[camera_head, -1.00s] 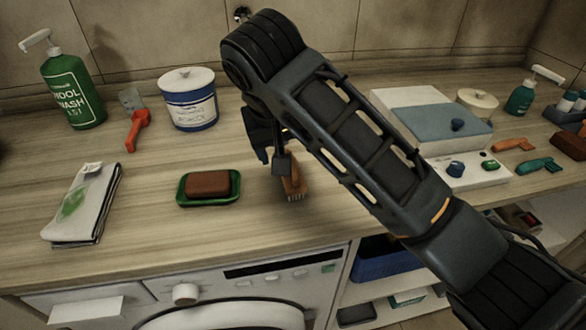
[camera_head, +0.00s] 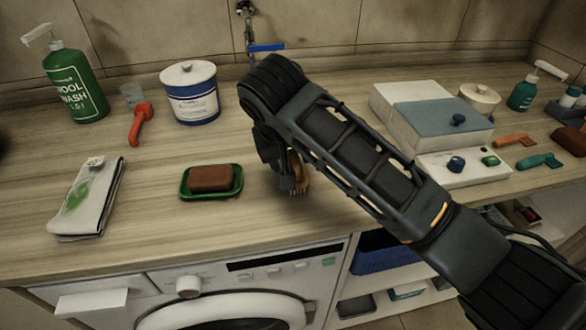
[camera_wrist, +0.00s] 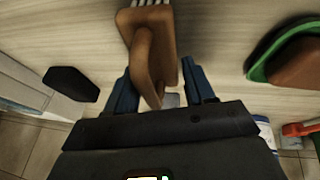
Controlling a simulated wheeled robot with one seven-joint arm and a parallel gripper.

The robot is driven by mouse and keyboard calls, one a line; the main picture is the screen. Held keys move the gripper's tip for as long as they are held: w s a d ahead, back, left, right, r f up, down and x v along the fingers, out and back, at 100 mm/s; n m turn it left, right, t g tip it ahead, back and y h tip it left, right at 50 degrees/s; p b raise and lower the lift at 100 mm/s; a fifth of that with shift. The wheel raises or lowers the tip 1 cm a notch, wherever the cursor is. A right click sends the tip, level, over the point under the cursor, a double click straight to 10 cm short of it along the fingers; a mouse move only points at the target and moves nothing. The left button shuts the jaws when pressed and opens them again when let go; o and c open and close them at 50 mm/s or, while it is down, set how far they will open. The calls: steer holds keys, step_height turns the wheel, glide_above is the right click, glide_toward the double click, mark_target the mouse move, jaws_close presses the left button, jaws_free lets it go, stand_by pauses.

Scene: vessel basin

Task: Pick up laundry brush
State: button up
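The laundry brush (camera_wrist: 150,40) is brown, with a looped handle and pale bristles at the top edge of the wrist view. In the head view the brush (camera_head: 300,176) is on the counter, partly hidden by my gripper (camera_head: 288,185). In the wrist view my gripper (camera_wrist: 161,88) is open, with one blue finger on each side of the brush. Gaps show between the fingers and the brush; it is not clamped. Finger height relative to the brush is hard to tell.
A green soap dish (camera_head: 236,193) with a brown soap bar (camera_head: 211,178) lies just left of the brush. A white box (camera_head: 405,103) is to the right. The counter's front edge is close.

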steer(key=c, duration=0.7)
steer(key=shift+r, duration=0.45)
steer(key=shift+c, duration=0.5)
steer(key=r, duration=0.3)
steer(key=shift+s+d+r+b, duration=0.2)
steer(key=shift+d+r+b, duration=0.1)
steer(key=shift+d+b, duration=0.1)
steer(key=s+d+r+p, duration=0.1)
steer(key=d+r, duration=0.1)
steer(key=s+d+r+p, duration=0.2)
steer(key=d, duration=0.1)
steer(key=s+d+r+p, duration=0.1)
steer(key=d+r, duration=0.1)
steer(key=d, duration=0.1)
steer(key=shift+s+d+r+p, duration=0.1)
steer(key=shift+s+d+p, duration=0.1)
steer(key=shift+s+p, duration=0.15)
steer(key=shift+s+d+r, duration=0.15)
steer(key=shift+s+d, duration=0.2)
steer(key=shift+d, duration=0.1)
